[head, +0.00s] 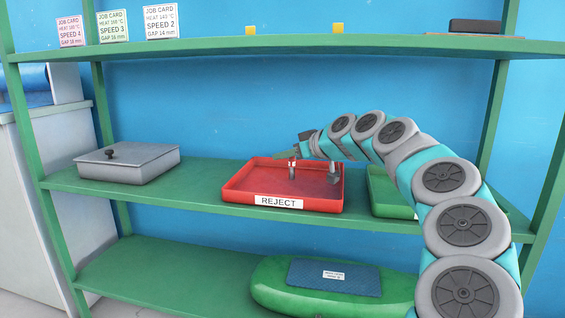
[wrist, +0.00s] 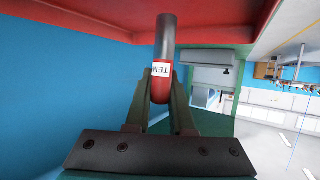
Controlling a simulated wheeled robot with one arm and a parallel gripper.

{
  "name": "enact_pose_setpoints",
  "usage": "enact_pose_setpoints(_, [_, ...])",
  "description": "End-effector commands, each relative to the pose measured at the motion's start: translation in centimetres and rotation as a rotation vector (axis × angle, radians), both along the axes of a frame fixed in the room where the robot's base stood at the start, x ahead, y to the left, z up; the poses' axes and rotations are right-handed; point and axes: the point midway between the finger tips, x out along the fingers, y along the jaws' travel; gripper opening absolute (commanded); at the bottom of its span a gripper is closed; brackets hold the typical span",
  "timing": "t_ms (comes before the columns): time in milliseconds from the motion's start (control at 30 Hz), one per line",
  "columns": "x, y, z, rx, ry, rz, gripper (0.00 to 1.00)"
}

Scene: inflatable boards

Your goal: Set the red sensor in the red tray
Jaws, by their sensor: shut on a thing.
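The red sensor (wrist: 160,88) has a red body, a white label and a dark grey rod. My gripper (wrist: 160,76) is shut on its red body in the wrist view, which appears upside down. The rod points down at the red tray (wrist: 80,20). The tray carries a REJECT label. I cannot tell whether the rod tip touches the tray floor.
A grey object (head: 333,174) shows at the tray's right side. A green tray (head: 385,197) is to the right, partly behind my arm. A grey lidded box (head: 128,165) sits on the left. Job cards (head: 160,21) stand above. A green inflatable board (head: 270,290) lies below.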

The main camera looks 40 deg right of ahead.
Motion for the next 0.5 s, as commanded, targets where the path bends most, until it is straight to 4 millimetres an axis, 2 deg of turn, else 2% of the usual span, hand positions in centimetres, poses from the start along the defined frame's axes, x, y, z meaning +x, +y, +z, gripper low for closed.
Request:
enact_pose_setpoints(100, [1.9, -1.1, -0.3, 0.000, 0.002, -0.002, 0.00])
enact_pose_setpoints(300, [4.1, -2.6, -0.6, -0.001, 0.003, -0.003, 0.00])
enact_pose_setpoints(500, [5.3, -3.3, -0.6, 0.000, 0.001, -0.001, 0.00])
